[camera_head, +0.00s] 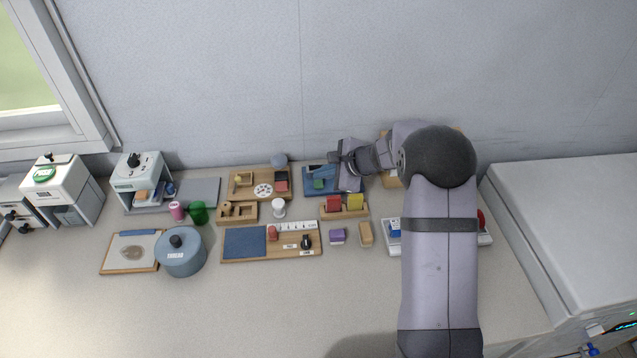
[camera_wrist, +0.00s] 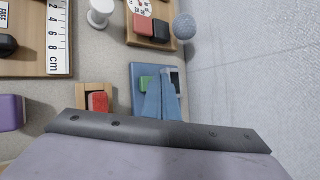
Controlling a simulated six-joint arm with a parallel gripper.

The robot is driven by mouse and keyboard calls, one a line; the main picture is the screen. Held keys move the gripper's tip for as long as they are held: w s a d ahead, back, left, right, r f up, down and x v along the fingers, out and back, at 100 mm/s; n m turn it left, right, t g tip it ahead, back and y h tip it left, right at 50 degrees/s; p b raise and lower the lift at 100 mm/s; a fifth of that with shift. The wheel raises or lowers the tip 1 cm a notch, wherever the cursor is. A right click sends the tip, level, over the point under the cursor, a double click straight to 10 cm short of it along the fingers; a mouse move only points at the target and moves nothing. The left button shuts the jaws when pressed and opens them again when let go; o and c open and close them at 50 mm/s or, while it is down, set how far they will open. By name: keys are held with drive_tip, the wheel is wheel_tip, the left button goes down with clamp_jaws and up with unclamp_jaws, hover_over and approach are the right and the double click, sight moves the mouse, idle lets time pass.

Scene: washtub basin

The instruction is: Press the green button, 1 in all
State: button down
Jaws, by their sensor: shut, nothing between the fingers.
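A green round button-like top (camera_head: 44,173) with a pale mark sits on the white machine at the far left. A small green block-like piece (camera_head: 318,184) is on the blue tray (camera_head: 308,190) at the back middle; it also shows in the wrist view (camera_wrist: 147,82), beside a light blue tapered object. A white panel (camera_head: 391,250) at right bears a blue piece (camera_head: 395,229) and a red one (camera_head: 481,219); my arm hides its middle. My gripper (camera_head: 349,173) is shut and empty near the blue tray's right side; its dark edge crosses the wrist view (camera_wrist: 160,130).
A green cup (camera_head: 198,213), pink spool (camera_head: 177,211) and lidded blue pot (camera_head: 181,256) stand at left. Wooden boards and blocks, including a wooden holder (camera_head: 343,213) with red and yellow pieces, fill the middle. The front counter (camera_head: 260,310) is clear. A wall (camera_head: 250,80) rises behind.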

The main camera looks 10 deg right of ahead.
sight(322, 186)
drive_tip(key=shift+f+b, duration=1.05)
drive_tip(key=shift+b, duration=0.15)
idle(1.6)
drive_tip(key=shift+r, duration=0.15)
drive_tip(key=shift+r+p, duration=0.7)
drive_tip(key=shift+r, duration=0.2)
drive_tip(key=shift+r+p, duration=1.9)
drive_tip(key=shift+r, duration=0.65)
